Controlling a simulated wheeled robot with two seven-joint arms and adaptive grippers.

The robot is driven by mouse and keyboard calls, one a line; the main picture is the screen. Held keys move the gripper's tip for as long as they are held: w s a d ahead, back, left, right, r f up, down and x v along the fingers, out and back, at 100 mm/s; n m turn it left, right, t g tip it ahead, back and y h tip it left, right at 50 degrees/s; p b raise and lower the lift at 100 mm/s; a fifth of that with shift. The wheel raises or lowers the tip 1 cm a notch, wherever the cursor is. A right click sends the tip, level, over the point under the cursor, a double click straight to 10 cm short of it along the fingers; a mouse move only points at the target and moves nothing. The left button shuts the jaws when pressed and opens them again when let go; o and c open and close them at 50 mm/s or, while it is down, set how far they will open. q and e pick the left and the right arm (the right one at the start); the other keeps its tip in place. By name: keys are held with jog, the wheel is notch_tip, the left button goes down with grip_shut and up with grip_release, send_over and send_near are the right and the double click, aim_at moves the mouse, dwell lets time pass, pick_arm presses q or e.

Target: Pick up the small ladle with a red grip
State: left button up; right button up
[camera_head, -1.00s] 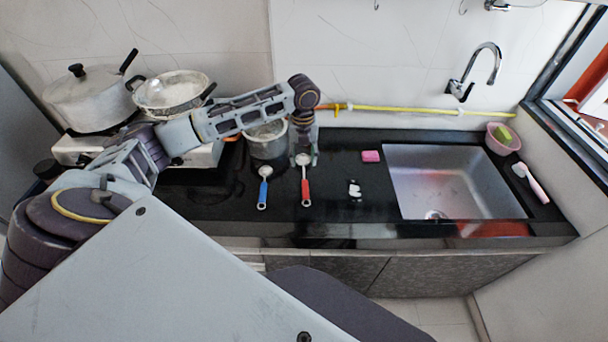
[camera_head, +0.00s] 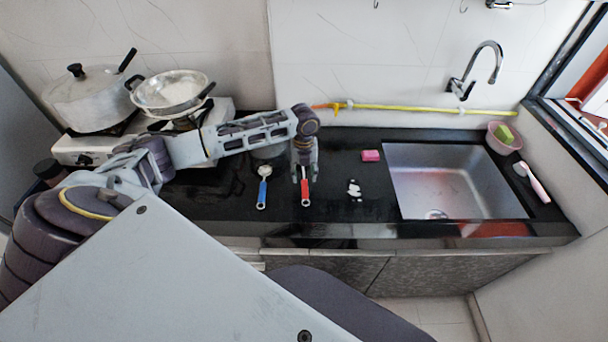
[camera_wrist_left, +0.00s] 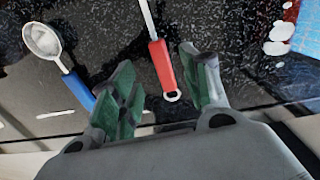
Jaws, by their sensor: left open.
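The small ladle with a red grip (camera_head: 306,191) lies on the black counter, its grip toward the front edge. In the left wrist view its red grip (camera_wrist_left: 162,66) shows between the fingers, and its bowl is out of the frame. My left gripper (camera_head: 304,178) is open above the ladle and hides its bowl in the head view. In the left wrist view the gripper's green-lined fingers (camera_wrist_left: 163,88) stand apart on either side of the grip, with nothing held. Whether they reach down to its height I cannot tell. My right gripper is not in view.
A ladle with a blue grip (camera_head: 262,190) lies just left of the red one. A pink block (camera_head: 371,156) and white pieces (camera_head: 354,188) lie to the right, before the sink (camera_head: 455,180). A stove with a pot (camera_head: 92,100) and a pan (camera_head: 172,92) stands left.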

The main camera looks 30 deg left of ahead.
aim_at(304, 183)
pick_arm(q)
jog(key=shift+w+a+f, duration=0.1)
jog(key=shift+w+f, duration=0.05)
jog(key=shift+f, duration=1.15)
jog(key=shift+w+f, duration=0.1)
jog(key=shift+f, duration=1.2)
jog(key=shift+c, duration=0.3)
grip_shut()
